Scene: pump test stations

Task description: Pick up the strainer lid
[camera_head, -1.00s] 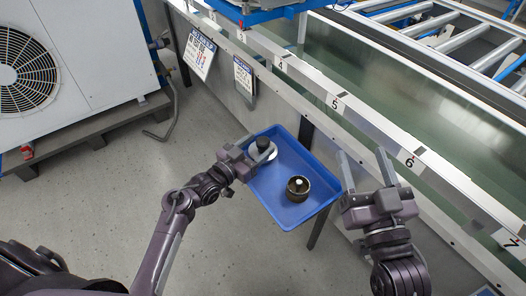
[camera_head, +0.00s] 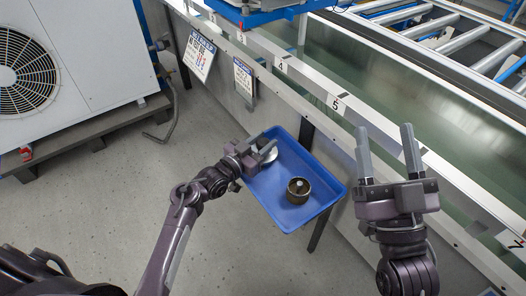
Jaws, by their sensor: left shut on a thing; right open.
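The strainer lid (camera_head: 265,144), a pale disc with a dark knob, is at the far left corner of the blue tray (camera_head: 268,200). My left gripper (camera_head: 268,149) is shut on the lid at its knob and partly hides it. I cannot tell whether the lid still touches the tray. A dark round strainer pot (camera_head: 299,193) with a small white spot inside stands in the middle of the tray. My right gripper (camera_head: 384,134) is open and empty, to the right of the tray and in front of the water tank's rail.
A long metal rail (camera_head: 310,90) with numbered marks edges the water tank (camera_head: 400,85) behind the tray. Two signs hang on its side, one of them a white card (camera_head: 243,76). A white fan unit (camera_head: 80,50) stands at the left. The grey floor in front is clear.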

